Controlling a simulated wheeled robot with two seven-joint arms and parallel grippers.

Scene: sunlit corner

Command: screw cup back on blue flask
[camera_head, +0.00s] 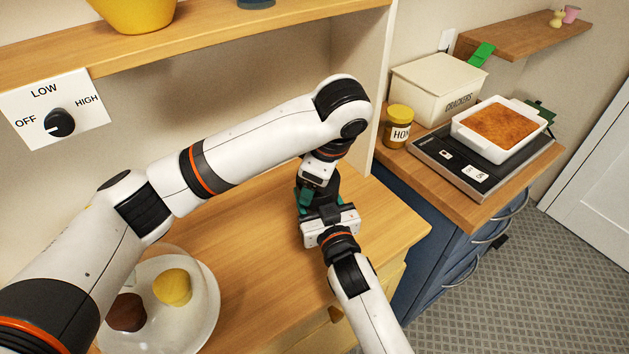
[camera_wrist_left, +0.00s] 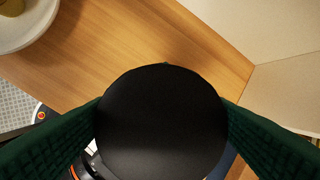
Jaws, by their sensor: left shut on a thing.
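A round black top, seemingly the cup (camera_wrist_left: 162,120), fills the middle of the left wrist view. My left gripper is shut on it, with green fingers on both sides; in the head view this gripper (camera_head: 314,196) points down above the wooden counter. A sliver of blue (camera_wrist_left: 229,158) shows below the black top, which may be the blue flask; the rest of its body is hidden. My right gripper (camera_head: 328,214) reaches in from the bottom, close against the left one. Its fingers are hidden, so its hold is unclear.
A white plate (camera_head: 207,320) with a yellow and a brown cake lies on the wooden counter (camera_head: 255,262) at left. A knob panel (camera_head: 88,130) is on the wall. A honey jar (camera_head: 398,126), cracker box (camera_head: 425,92) and scale (camera_head: 440,152) with a baking dish stand right.

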